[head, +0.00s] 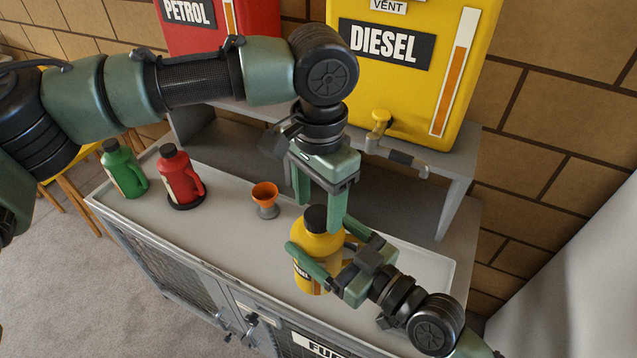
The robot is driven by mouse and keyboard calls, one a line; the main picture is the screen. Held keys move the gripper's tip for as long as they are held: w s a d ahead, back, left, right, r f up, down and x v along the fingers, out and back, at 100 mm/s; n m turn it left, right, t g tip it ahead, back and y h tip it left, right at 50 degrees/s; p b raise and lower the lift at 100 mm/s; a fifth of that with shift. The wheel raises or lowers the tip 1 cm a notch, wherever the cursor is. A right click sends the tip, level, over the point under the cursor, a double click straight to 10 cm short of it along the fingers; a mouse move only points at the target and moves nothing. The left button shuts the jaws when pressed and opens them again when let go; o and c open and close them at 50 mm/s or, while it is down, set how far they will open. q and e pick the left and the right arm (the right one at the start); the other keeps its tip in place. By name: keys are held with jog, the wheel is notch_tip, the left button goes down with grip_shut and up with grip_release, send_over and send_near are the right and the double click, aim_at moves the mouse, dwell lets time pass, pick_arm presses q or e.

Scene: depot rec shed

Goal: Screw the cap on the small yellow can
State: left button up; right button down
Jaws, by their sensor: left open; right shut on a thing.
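The small yellow can (322,245) stands upright on the tray-like bench top, with a black cap (315,217) on its mouth. Whether the cap is tight cannot be told. My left gripper (319,212) points down over the can, open, with one finger on each side of the cap and a little behind it in the picture. My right gripper (317,240) comes from the lower right and is shut on the can's body. Its fingers and palm hide part of the can's label and handle.
An orange funnel (265,195) stands on the bench top (225,215). A red can (180,180) and a green can (124,172), both black-capped, stand at the left. A grey shelf carries the red petrol tank (255,18) and yellow diesel tank (410,90) with its tap (380,122).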

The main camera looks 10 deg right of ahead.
pick_arm(q)
jog(key=shift+f, duration=0.8)
grip_shut()
jog(key=shift+s+m, duration=0.1)
jog(key=shift+m, duration=0.7)
jog(key=shift+o, duration=0.9)
grip_release()
